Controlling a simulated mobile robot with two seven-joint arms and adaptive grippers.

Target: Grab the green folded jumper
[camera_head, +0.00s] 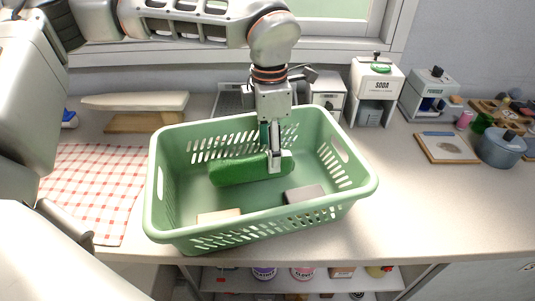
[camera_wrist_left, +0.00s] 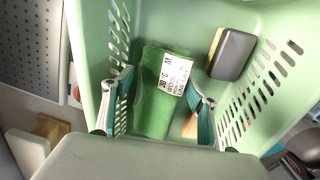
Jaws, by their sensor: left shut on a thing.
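The green folded jumper (camera_head: 235,170) lies inside the green slatted basket (camera_head: 160,200), near its back wall. In the left wrist view the jumper (camera_wrist_left: 152,112) has a white care label on it. My left gripper (camera_head: 275,168) reaches down into the basket from above. It is shut on the jumper near its right end. In the left wrist view the fingers of my left gripper (camera_wrist_left: 160,88) stand on either side of the jumper. Part of the jumper is hidden behind the fingers. My right gripper is not in view.
A dark block (camera_head: 305,193) and a pale block (camera_head: 217,215) lie in the basket's front. A red checked cloth (camera_head: 90,185) is left of the basket. A soda box (camera_head: 375,90) and a blue pot (camera_head: 500,148) stand to the right.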

